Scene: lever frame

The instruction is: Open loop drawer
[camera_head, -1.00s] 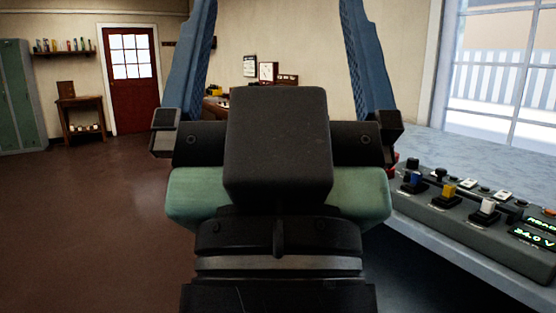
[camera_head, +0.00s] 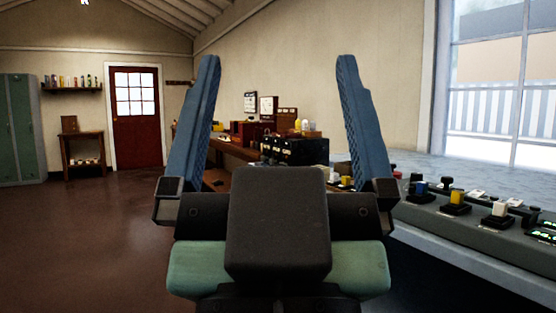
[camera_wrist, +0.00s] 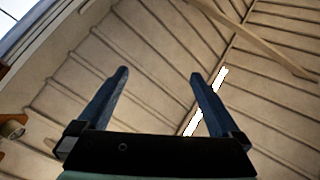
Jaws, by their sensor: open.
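My gripper (camera_head: 277,75) is open and empty, its two blue fingers wide apart and pointing up in the head view. In the wrist view my gripper (camera_wrist: 160,75) faces the ceiling, with nothing between the fingers. No loop drawer can be made out. A wooden bench (camera_head: 222,147) runs along the back wall behind my gripper, and black equipment (camera_head: 300,149) stands at its near end, partly hidden by my gripper.
A control panel (camera_head: 470,228) with several levers and lit displays lies close on the right below the window. A red door (camera_head: 135,140), a small wooden table (camera_head: 82,152) and green lockers (camera_head: 18,125) stand far left. The floor (camera_head: 90,240) on the left is clear.

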